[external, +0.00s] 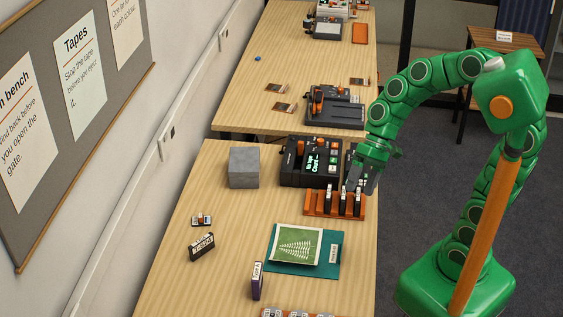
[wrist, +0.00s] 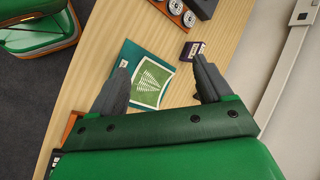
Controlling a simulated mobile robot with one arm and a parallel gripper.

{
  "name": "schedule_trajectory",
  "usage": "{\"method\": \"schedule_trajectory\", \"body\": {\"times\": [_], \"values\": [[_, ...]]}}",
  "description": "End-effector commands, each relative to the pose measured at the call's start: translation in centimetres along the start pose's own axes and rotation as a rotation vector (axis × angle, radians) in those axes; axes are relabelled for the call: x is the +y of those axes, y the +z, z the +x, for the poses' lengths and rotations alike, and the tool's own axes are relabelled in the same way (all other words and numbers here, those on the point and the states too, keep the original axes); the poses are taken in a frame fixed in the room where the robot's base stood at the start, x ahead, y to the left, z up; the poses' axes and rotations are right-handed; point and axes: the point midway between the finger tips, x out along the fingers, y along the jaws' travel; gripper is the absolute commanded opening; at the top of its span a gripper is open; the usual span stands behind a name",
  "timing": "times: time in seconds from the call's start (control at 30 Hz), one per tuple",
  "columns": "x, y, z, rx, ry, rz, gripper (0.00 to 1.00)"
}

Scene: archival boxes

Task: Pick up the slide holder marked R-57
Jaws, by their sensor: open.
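An orange-brown rack (external: 318,208) on the near bench holds a few upright black holders (external: 344,200) with pale labels. Their markings are too small to read, so I cannot tell which one, if any, is R-57. My gripper (external: 363,178) is open and empty, above and just behind the right end of the rack. In the wrist view its two dark fingers are spread apart (wrist: 161,86), with the bench seen beyond them. An orange edge (wrist: 70,127) shows at lower left there, mostly hidden by my gripper.
A teal folder (external: 335,240) with a green fern print (external: 298,246) lies in front of the rack. An upright Type A box (external: 257,281), a striped black case (external: 202,246), a grey block (external: 244,167) and a black device (external: 297,165) stand nearby. The bench's left-front is largely bare.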

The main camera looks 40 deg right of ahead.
Motion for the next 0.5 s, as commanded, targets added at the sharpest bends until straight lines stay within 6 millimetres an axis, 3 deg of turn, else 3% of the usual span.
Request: {"method": "schedule_trajectory", "body": {"times": [0.2, 0.5], "values": [[-6.5, -3.4, 1.6, -0.043, -0.201, 0.068, 0.79], [-14.0, -9.0, 3.0, -0.096, -0.452, 0.230, 0.79]]}}
